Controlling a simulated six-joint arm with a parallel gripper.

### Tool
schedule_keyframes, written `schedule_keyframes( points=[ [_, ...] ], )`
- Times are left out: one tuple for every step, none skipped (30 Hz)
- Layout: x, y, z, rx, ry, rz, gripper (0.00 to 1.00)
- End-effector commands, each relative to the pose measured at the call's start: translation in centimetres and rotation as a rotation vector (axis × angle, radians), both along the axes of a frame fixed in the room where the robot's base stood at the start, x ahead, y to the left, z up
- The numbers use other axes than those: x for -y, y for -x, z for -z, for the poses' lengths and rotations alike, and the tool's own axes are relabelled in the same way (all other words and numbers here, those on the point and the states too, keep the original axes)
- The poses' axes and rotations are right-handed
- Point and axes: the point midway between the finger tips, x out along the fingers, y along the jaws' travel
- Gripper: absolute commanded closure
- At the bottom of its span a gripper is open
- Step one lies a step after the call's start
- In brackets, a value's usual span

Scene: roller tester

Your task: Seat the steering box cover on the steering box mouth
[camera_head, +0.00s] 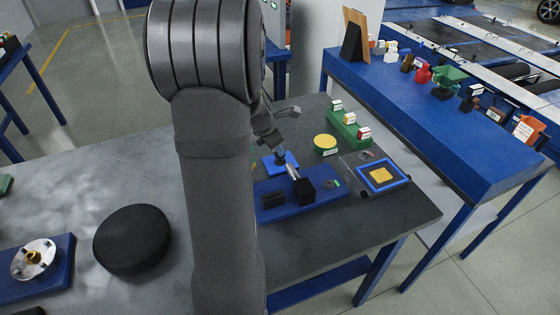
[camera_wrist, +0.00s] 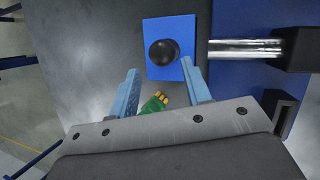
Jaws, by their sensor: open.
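A blue square plate with a round black knob, which looks like the steering box cover (camera_wrist: 154,71), lies just beyond my fingertips in the wrist view. It also shows in the head view (camera_head: 288,165), below my gripper (camera_head: 279,146). My gripper (camera_wrist: 159,66) is open, with light-blue fingers apart and nothing held between them. The right fingertip overlaps the plate's right edge in the picture; contact cannot be told. A square blue rim around a yellow centre (camera_head: 381,175), possibly the steering box mouth, sits on a dark base to the right in the head view.
A black block (camera_head: 304,191) with a silver shaft (camera_wrist: 245,48) stands on a blue base right of the plate. A green part with yellow tips (camera_wrist: 154,103) lies between my fingers in the wrist picture. A yellow disc (camera_head: 325,141) and a green rack (camera_head: 350,127) stand behind.

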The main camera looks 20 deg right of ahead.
Motion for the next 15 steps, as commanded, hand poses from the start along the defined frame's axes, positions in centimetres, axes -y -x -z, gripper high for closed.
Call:
schedule_keyframes(
  points=[
    [0.2, 0.0, 0.4, -0.001, -0.001, 0.0, 0.56],
    [0.3, -0.1, 0.7, -0.002, -0.001, 0.001, 0.56],
    [0.5, -0.1, 1.2, -0.003, -0.001, 0.001, 0.56],
    [0.7, -0.2, 1.5, -0.003, -0.001, 0.001, 0.56],
    [0.9, -0.3, 2.0, -0.004, -0.001, 0.002, 0.56],
    [1.2, -0.4, 2.5, -0.003, -0.002, 0.002, 0.56],
    [1.4, -0.4, 2.9, -0.002, -0.002, 0.003, 0.56],
    [1.5, -0.5, 3.2, -0.002, -0.002, 0.003, 0.56],
    [1.7, -0.7, 3.7, -0.003, -0.002, 0.002, 0.56],
    [1.8, -0.7, 3.9, -0.002, -0.001, 0.001, 0.56],
    [1.8, -0.8, 4.1, -0.001, -0.001, 0.001, 0.56],
    [1.9, -0.9, 4.4, -0.001, -0.001, 0.0, 0.56],
    [2.0, -0.9, 4.5, -0.002, -0.001, 0.001, 0.56],
    [2.0, -0.9, 4.6, -0.002, -0.001, 0.001, 0.56],
    [2.0, -1.0, 4.7, -0.001, -0.001, 0.0, 0.56]
  ],
)
